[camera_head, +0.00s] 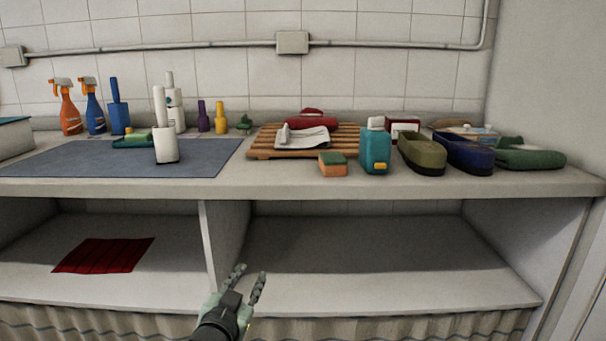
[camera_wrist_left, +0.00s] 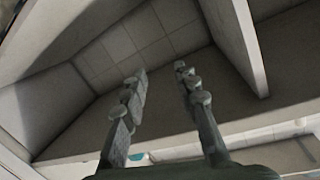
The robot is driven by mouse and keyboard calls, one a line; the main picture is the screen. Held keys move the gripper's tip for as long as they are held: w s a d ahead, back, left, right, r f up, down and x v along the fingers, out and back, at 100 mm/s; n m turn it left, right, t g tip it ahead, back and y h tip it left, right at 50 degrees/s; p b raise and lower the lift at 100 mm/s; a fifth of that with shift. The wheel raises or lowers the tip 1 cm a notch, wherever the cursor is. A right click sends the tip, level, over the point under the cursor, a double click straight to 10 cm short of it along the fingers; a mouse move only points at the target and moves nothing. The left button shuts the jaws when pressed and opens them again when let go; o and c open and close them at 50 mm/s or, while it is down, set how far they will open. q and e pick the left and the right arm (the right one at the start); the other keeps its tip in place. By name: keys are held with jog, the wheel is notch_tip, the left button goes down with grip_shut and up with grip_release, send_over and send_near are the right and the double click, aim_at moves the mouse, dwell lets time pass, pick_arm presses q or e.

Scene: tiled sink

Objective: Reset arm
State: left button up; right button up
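My left gripper (camera_head: 248,283) is low in the head view, in front of the lower shelf near the upright divider. Its two fingers are spread apart with nothing between them. In the left wrist view the fingers (camera_wrist_left: 160,85) also stand apart and empty, with shelf walls and tiles behind them. My right gripper is in neither view.
A red cloth (camera_head: 103,255) lies on the left lower shelf. The right lower shelf (camera_head: 370,245) is empty. A divider (camera_head: 222,240) separates them.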

pick_arm(q)
jog(key=s+a+f+n+g+y, duration=0.15)
jog(key=s+a+f+g, duration=0.3)
jog(key=s+f, duration=0.45)
jog(key=s+a+f+n+g+y, duration=0.1)
jog(key=s+a+f+g+y, duration=0.15)
jog(key=s+a+f, duration=0.6)
jog(key=s+a+f+g, duration=0.1)
jog(key=s+f+g, duration=0.2)
jog(key=s+f, duration=0.2)
jog(key=s+a+f+n+g, duration=0.1)
jog(key=s+f, duration=0.3)
jog(key=s, duration=0.6)
jog(key=shift+s+f+g+p, duration=0.25)
jog(key=shift+f+g+p, duration=0.15)
jog(key=shift+g, duration=0.5)
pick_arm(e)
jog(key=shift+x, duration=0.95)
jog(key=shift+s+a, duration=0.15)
